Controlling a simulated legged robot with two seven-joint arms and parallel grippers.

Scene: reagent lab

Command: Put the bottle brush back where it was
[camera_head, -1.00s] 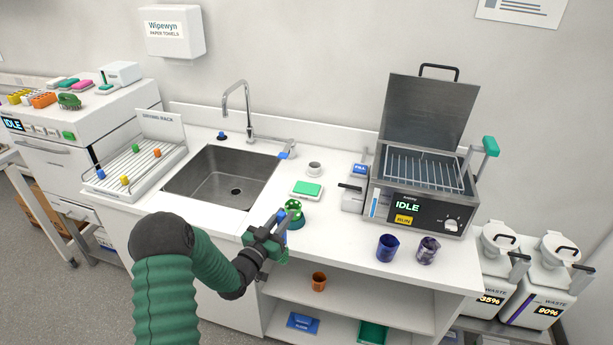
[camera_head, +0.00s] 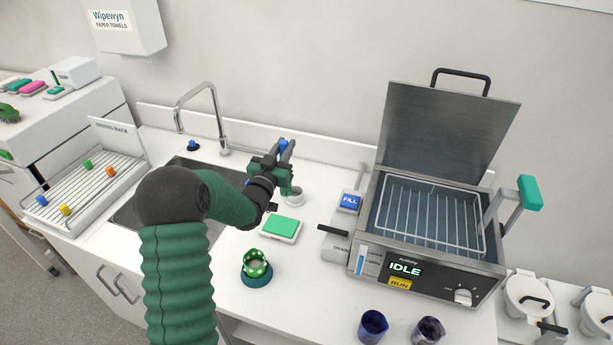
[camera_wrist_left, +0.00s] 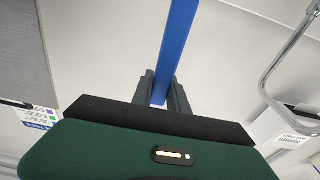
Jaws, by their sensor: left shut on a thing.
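My left gripper (camera_head: 283,155) is shut on the bottle brush's blue handle (camera_wrist_left: 178,40), which runs up between the fingers in the left wrist view. In the head view the gripper is above the counter, right of the sink. The brush's green bristles (camera_head: 286,186) hang below it, at a small white cup (camera_head: 295,198). I cannot tell whether the bristle tip is inside the cup or just above or in front of it. My right gripper is not in view.
A green-topped tray (camera_head: 281,228) lies in front of the cup. The sink (camera_head: 190,165) and faucet (camera_head: 196,92) are left, a drying rack (camera_head: 85,190) farther left. An open-lidded bath (camera_head: 428,240) stands right. Two dark beakers (camera_head: 373,327) stand at the front right.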

